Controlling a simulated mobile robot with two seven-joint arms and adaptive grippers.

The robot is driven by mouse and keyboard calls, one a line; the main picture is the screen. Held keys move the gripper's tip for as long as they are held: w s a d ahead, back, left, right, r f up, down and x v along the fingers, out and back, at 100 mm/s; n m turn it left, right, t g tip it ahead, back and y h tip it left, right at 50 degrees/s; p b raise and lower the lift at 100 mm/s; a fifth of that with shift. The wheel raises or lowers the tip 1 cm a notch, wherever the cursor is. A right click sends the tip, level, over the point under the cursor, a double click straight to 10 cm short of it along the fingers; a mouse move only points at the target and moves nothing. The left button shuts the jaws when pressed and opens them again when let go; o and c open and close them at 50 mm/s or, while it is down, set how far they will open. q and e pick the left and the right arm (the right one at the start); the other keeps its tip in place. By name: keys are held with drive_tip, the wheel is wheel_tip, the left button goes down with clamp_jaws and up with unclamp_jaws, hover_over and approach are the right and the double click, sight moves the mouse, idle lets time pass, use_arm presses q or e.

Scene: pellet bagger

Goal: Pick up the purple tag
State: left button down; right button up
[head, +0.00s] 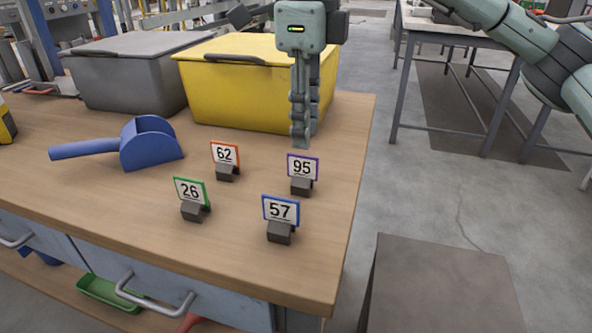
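My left gripper is not in view.
Tags with orange (225,154), green (190,191) and blue (281,210) borders stand nearby. A blue scoop (150,146) lies to the left. A yellow bin (245,90) and grey bin (125,75) stand behind. The bench (345,140) ends just right of the tags.

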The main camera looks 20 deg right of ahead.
sight(303, 155)
drive_tip(key=f, duration=0.6)
drive_tip(key=shift+w+a+f, duration=0.1)
drive_tip(key=shift+w+f, duration=0.1)
drive_tip(key=shift+f, duration=0.1)
clamp_jaws()
